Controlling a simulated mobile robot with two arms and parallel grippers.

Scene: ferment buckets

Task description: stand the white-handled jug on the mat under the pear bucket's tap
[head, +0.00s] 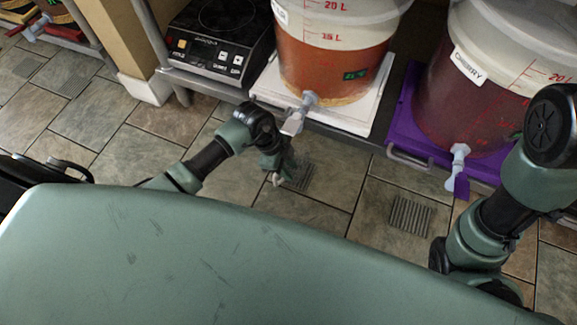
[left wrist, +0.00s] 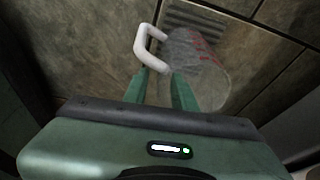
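The white-handled jug (left wrist: 198,68) is clear with red markings. It shows in the left wrist view, above the tiled floor. Its white handle (left wrist: 140,45) meets the fingertips of my left gripper (left wrist: 161,75), which appear closed on it. In the head view my left gripper (head: 281,172) is low, in front of an orange bucket (head: 330,60); the clear jug barely shows there. The bucket's name label is cut off, so I cannot read whether it says pear. Its grey tap (head: 309,98) is above the gripper. A ridged grey rectangle (head: 304,178), possibly the mat, lies below that tap. My right gripper is out of view.
A purple tray (head: 404,118) holds a dark red bucket labelled cherry (head: 468,95), with its own tap (head: 460,160). Another ridged rectangle (head: 410,215) lies on the floor below. A black hotplate (head: 222,40) stands left of the orange bucket. A metal rail (head: 350,140) edges the shelf.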

